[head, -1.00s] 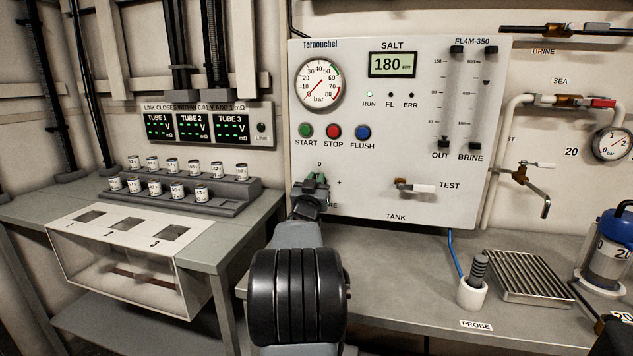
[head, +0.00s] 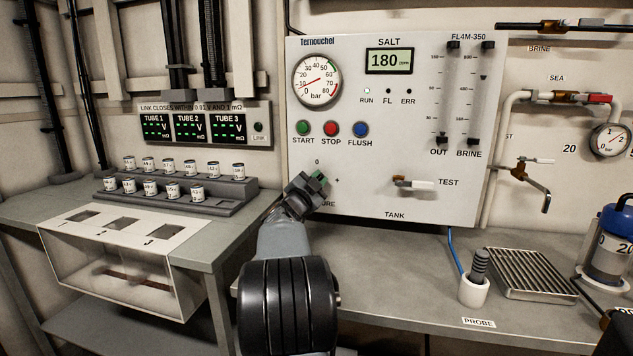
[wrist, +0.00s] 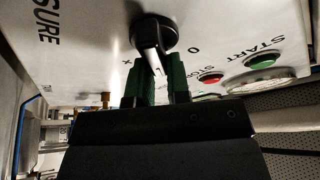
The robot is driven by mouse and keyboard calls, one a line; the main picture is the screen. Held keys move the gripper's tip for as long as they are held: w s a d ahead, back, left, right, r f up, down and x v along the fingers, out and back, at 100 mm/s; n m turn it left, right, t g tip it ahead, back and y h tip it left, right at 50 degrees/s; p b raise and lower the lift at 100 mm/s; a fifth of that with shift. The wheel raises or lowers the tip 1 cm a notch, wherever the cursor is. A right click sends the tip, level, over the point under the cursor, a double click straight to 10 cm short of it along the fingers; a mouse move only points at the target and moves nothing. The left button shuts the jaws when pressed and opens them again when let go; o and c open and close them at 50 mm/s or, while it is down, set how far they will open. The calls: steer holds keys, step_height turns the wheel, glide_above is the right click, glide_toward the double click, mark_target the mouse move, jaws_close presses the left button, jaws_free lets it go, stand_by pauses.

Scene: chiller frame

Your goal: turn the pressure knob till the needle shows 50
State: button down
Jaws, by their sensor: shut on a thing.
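The pressure knob (wrist: 153,33) is a black round knob with a pale-edged grip bar, set on the white panel. In the wrist view the green fingers of my gripper (wrist: 161,80) stand on either side of the bar and are shut on it. In the head view my gripper (head: 315,183) is tilted at the panel's lower left and hides the knob. The round pressure gauge (head: 317,80) at the panel's upper left reads 0 to 80 bar. Its red needle points left and slightly down, seemingly around 10; the exact value is too small to read.
The START (head: 303,128), STOP (head: 331,128) and FLUSH (head: 361,129) buttons sit just above my gripper. A TEST valve lever (head: 413,183) sticks out to its right. A tube rack (head: 180,204) stands on the bench at the left.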

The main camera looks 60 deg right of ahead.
steer(key=m+g+y+p, duration=0.1)
steer(key=m, duration=0.3)
steer(key=shift+s+f, duration=0.1)
steer(key=shift+f+m+y+p, duration=0.3)
steer(key=shift+m+y+p, duration=0.5)
steer(key=shift+m, duration=1.15)
steer(key=shift+f+m+y+p, duration=0.25)
steer(key=shift+m+y+p, duration=0.55)
steer(key=shift+m, duration=1.2)
steer(key=shift+f+m+y+p, duration=0.3)
steer(key=shift+m+y+p, duration=0.45)
steer(key=shift+m, duration=1.2)
steer(key=shift+f, duration=0.1)
steer(key=c, duration=1.1)
jaws_free()
